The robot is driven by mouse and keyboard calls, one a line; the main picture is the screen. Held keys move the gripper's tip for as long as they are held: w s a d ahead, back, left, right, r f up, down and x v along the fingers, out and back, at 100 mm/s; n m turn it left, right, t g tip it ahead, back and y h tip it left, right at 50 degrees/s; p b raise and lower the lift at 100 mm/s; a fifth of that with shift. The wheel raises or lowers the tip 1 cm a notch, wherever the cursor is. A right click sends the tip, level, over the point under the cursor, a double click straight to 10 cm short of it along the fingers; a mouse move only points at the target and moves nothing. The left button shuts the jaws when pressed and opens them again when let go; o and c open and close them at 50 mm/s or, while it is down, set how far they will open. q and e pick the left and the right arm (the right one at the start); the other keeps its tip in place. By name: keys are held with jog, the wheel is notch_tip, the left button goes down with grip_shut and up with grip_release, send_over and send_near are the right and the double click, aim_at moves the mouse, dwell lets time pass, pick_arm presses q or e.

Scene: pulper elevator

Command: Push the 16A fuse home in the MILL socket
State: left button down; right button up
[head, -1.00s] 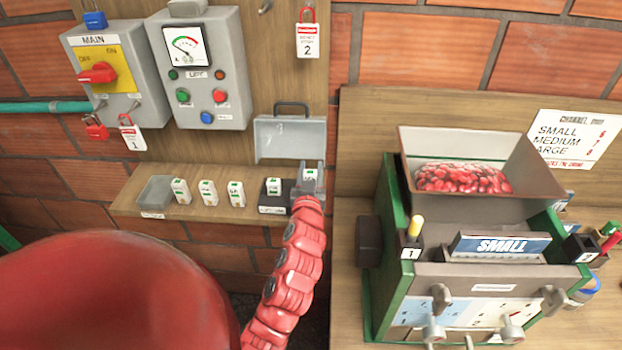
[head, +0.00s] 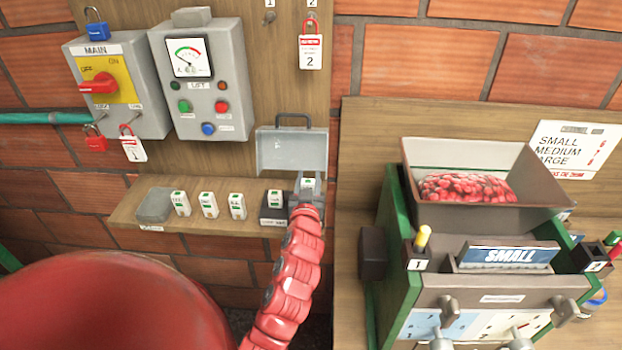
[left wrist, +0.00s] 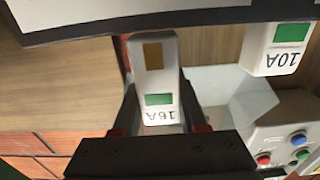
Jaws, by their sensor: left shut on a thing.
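The 16A fuse (left wrist: 158,82), white with a green band, is held between the fingers of my left gripper (left wrist: 163,112) in the left wrist view. In the head view this fuse (head: 308,184) shows at the tip of my left gripper (head: 307,192), at the right end of the wall shelf. A fuse marked 10A (left wrist: 277,47) stands beside it, apart from it. I cannot read a MILL label, and the fuse's far end and its seating are unclear. My right gripper is not in view.
A dark block (head: 270,215) with a fuse in it is just left of the gripper. An open grey lid (head: 291,152) rises behind. A machine with a red-filled hopper (head: 540,207) stands to the right.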

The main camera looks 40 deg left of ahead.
pick_arm(q)
jog(key=shift+d+b, duration=0.2)
jog(key=shift+b, duration=0.2)
jog(key=shift+f, duration=0.15)
dwell(0.6)
jog(key=shift+f+b, duration=0.25)
jog(key=shift+b, duration=0.3)
jog(key=shift+f, duration=0.15)
dwell(0.3)
jog(key=shift+f+b, duration=0.25)
jog(key=shift+b, duration=0.35)
jog(key=shift+f, duration=0.15)
jog(key=shift+f+b, duration=0.25)
jog(key=shift+b, duration=0.35)
jog(key=shift+f+b, duration=0.85)
jog(key=shift+b, duration=0.3)
dwell(0.8)
jog(key=shift+f, duration=0.15)
